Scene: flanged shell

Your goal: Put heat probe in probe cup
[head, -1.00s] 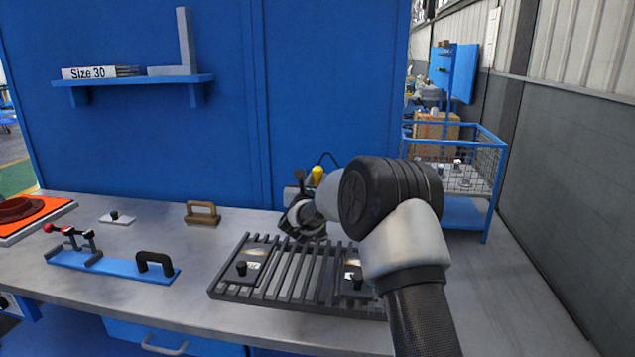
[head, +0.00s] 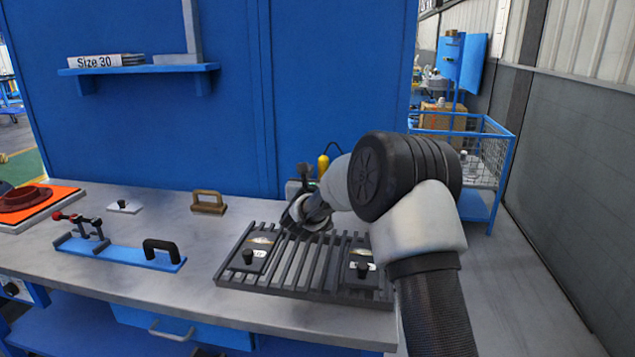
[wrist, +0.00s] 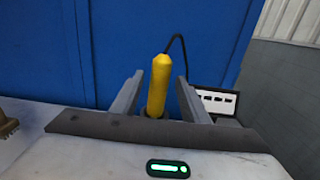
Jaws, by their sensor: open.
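The heat probe looks like the yellow rod with a black cable, upright at the back of the bench in the head view (head: 323,165). In the wrist view the yellow probe (wrist: 159,85) appears between the two grey fingers of my gripper (wrist: 159,92). The fingers are apart, with a gap on each side of it; I cannot tell whether they are around it or short of it. In the head view my wrist covers much of this spot. I cannot make out the probe cup.
A slatted grey rack (head: 310,262) with black-knobbed plates lies in front. A brown handle (head: 208,202), a blue clamp fixture (head: 120,252) and an orange mat (head: 45,205) are to the left. A blue wall panel (head: 330,90) stands behind, a wire cart (head: 480,150) at right.

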